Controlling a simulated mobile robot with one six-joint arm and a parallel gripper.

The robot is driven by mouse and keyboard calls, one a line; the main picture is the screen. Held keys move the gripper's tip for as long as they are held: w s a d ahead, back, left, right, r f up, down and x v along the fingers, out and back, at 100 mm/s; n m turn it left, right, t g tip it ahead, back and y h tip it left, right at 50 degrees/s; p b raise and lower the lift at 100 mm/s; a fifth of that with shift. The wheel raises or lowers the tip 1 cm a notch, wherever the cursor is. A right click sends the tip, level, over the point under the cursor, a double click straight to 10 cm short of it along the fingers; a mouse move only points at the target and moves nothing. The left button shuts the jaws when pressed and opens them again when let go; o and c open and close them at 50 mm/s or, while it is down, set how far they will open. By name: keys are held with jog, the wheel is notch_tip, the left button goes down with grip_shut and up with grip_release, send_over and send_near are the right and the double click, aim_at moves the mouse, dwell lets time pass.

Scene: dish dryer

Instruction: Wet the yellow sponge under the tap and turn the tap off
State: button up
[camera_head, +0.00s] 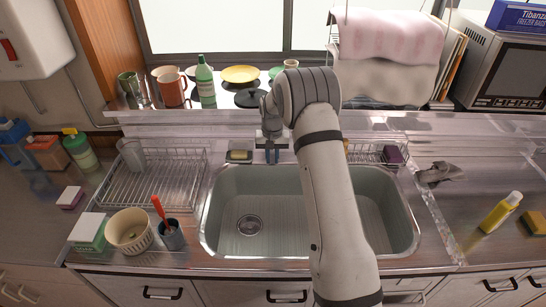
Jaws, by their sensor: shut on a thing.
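My gripper (271,156) points down at the back rim of the sink (230,190), left of my forearm. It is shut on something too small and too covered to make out. The tap cannot be told apart from my wrist and arm here, and I see no running water. A yellow sponge (535,222) lies at the right edge of the counter. A yellowish-green sponge (239,155) sits on the back rim, just left of my gripper. I cannot tell which is the task's sponge.
A wire drying rack (150,180) stands left of the sink. A white pot (130,231) and a dark cup with a red-handled tool (171,234) stand at front left. A yellow bottle (500,212) and a grey cloth (440,173) lie at right. My arm crosses the basin.

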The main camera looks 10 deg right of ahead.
grip_shut()
jog(key=shift+w+r+g+p, duration=0.2)
jog(key=shift+r+g+p, duration=0.35)
jog(key=shift+g+p, duration=0.1)
jog(key=o, duration=0.6)
grip_release()
jog(key=shift+r, duration=0.1)
jog(key=r, duration=0.2)
jog(key=r+b, duration=0.1)
jog(key=r, duration=0.3)
jog(key=shift+w+d+b, duration=0.1)
jog(key=shift+w+b, duration=0.2)
jog(key=shift+w, duration=0.05)
jog(key=shift+r, duration=0.8)
